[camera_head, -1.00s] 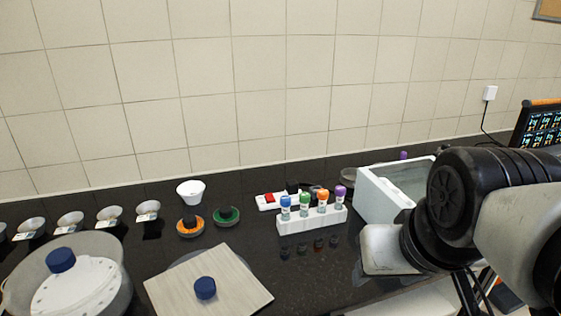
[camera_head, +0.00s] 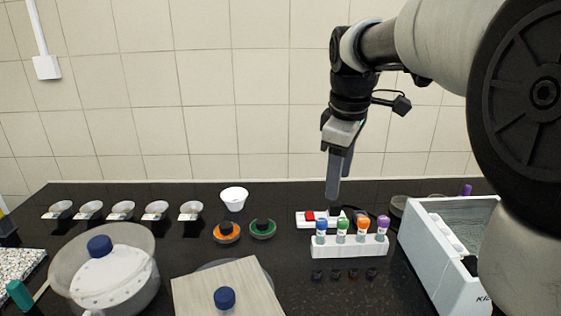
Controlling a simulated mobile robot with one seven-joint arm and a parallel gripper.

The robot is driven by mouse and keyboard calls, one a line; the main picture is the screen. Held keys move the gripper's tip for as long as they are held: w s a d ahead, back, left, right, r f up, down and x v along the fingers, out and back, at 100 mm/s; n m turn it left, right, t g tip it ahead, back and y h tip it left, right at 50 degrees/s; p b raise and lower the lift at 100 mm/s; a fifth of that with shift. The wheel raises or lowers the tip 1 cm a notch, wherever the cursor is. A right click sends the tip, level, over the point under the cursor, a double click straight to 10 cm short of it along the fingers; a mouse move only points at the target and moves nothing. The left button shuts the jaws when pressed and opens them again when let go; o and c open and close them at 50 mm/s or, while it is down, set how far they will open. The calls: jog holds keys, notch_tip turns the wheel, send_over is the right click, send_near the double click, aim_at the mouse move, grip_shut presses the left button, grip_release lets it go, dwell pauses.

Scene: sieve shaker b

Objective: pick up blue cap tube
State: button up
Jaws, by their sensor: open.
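The blue cap tube (camera_head: 321,230) stands upright at the left end of a white rack (camera_head: 349,248) on the black counter. Green, orange and purple cap tubes stand to its right in the same rack. My gripper (camera_head: 334,205) points down above and behind the rack, close to the blue and green caps in the picture. Its fingers are seen nearly edge-on, and nothing shows held between them. How far it is from the tubes in depth is hard to tell.
A white box-shaped bath (camera_head: 433,265) stands right of the rack. A white device with a red switch (camera_head: 312,217) lies behind it. Counter between board and rack is clear.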

jog(key=w+f+n+g, duration=0.1)
jog(key=w+f+n, duration=0.25)
jog(key=w, duration=0.45)
jog(key=n+g, duration=0.2)
jog(key=n, duration=0.4)
send_over(321, 230)
jog(key=w, duration=0.2)
notch_tip(321, 230, down, 7)
jog(key=shift+m, duration=0.25)
jog(key=f, duration=1.1)
jog(key=shift+w+d, duration=0.1)
jog(key=shift+d, duration=0.15)
jog(key=shift+s+a+f, duration=0.1)
jog(key=shift+s+f, duration=0.05)
jog(key=shift+f, duration=1.25)
jog(key=shift+s+f, duration=0.1)
jog(key=shift+f, duration=1.3)
jog(key=c, duration=1.2)
jog(key=shift+r, duration=0.1)
